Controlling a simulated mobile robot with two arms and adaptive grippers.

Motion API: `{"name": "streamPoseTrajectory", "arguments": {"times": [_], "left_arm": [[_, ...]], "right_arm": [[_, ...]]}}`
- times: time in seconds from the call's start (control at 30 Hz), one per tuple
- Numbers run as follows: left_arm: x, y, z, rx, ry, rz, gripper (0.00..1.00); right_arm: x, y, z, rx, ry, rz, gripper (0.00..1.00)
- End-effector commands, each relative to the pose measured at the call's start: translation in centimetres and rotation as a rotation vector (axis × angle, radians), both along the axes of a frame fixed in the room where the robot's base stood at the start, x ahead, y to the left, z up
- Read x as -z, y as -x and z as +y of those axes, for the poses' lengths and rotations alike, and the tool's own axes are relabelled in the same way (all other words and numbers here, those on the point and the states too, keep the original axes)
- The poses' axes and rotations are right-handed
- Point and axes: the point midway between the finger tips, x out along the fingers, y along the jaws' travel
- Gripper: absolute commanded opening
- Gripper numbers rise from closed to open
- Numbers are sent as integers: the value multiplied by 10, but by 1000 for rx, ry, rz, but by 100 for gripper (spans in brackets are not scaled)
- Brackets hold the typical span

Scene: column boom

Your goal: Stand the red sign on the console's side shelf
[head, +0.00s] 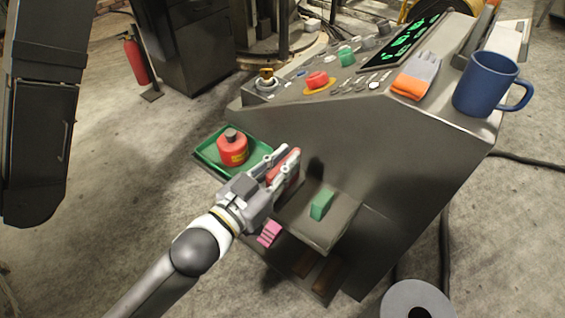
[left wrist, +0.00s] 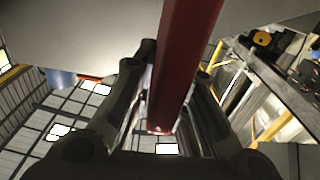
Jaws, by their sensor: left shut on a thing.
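The red sign (head: 291,178) is between the fingers of my left gripper (head: 278,167), which is shut on it. In the left wrist view the sign (left wrist: 185,60) shows as a long red bar running up between the fingers. The grey console (head: 370,150) stands to the right. My right gripper is not in view.
A green tray (head: 209,153) with a red can (head: 232,148) is just left of the gripper. A pink item (head: 269,233) is below. A blue mug (head: 486,84) and gloves (head: 415,76) lie on top.

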Motion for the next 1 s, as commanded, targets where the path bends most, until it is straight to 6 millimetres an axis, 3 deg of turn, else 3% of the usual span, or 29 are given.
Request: {"name": "streamPoseTrajectory", "arguments": {"times": [0.2,0.4,0.73,0.9,1.0], "left_arm": [[23,-49,2,-2,-1,0,0],[56,-75,2,-1,0,1,0],[79,-94,2,0,0,-1,0],[103,-93,2,-1,2,3,0],[108,-93,2,0,1,0,0]], "right_arm": [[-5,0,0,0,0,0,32],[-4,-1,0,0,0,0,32],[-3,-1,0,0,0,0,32],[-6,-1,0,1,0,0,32],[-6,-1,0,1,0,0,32]]}}
